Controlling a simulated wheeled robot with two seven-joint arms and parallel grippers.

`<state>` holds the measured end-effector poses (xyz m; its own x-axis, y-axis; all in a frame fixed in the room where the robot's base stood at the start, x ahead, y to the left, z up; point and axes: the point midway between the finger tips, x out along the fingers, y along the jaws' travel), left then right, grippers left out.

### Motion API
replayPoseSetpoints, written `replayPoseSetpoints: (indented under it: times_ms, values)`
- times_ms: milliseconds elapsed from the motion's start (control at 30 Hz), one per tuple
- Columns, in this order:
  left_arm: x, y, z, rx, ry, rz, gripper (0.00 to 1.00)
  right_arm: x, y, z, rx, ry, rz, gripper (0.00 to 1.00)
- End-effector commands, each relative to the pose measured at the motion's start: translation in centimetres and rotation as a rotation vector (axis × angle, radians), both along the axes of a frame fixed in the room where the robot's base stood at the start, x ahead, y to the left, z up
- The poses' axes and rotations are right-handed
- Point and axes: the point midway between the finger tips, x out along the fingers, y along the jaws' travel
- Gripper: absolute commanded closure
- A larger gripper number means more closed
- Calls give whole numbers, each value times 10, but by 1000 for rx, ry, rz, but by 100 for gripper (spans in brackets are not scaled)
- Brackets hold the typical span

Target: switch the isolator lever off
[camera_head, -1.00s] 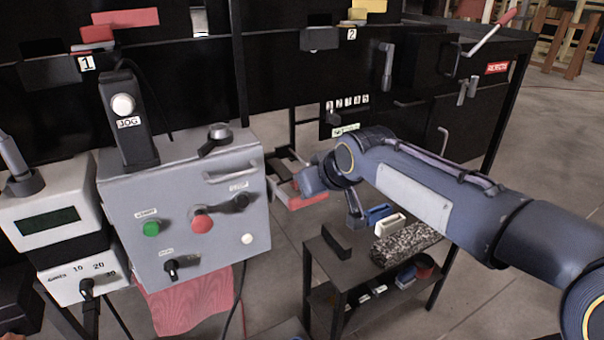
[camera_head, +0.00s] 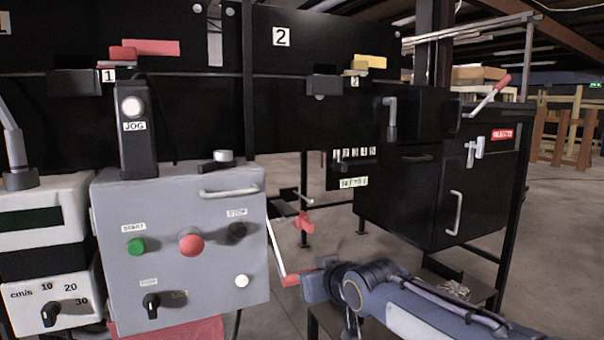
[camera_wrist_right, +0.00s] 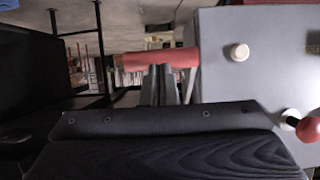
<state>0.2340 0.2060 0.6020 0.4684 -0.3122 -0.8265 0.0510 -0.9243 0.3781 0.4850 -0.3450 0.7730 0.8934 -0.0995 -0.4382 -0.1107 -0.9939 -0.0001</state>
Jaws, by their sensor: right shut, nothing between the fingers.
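The isolator lever is a pale arm on the right side of the grey control box (camera_head: 180,255). It slopes down to a red grip (camera_head: 290,280). My right gripper (camera_head: 304,286) is at the outer end of this grip, coming from the right. In the right wrist view the red grip (camera_wrist_right: 160,57) lies across the picture just beyond my right fingertips (camera_wrist_right: 161,72). The fingers are together and overlap the grip in the picture; I cannot tell whether they touch it. Nothing is held between them. My left gripper is not in view.
The box front carries a green button (camera_head: 136,246), a red mushroom button (camera_head: 191,243) and a white knob (camera_head: 241,281). Another red-handled part (camera_head: 304,221) stands behind the lever. A black cabinet (camera_head: 420,200) fills the right back. Open floor shows between box and cabinet.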

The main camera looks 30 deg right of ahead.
Motion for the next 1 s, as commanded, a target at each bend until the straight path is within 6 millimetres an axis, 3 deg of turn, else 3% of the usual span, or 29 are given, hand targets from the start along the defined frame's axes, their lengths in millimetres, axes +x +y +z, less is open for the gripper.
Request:
replayPoseSetpoints:
  times_ms: [200,700,1000]
  values:
    - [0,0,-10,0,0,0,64,6,-1,-13,0,1,0,100]
    - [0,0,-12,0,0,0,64,9,-1,-18,1,7,0,100]
    - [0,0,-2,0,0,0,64,9,-1,-5,0,6,1,100]
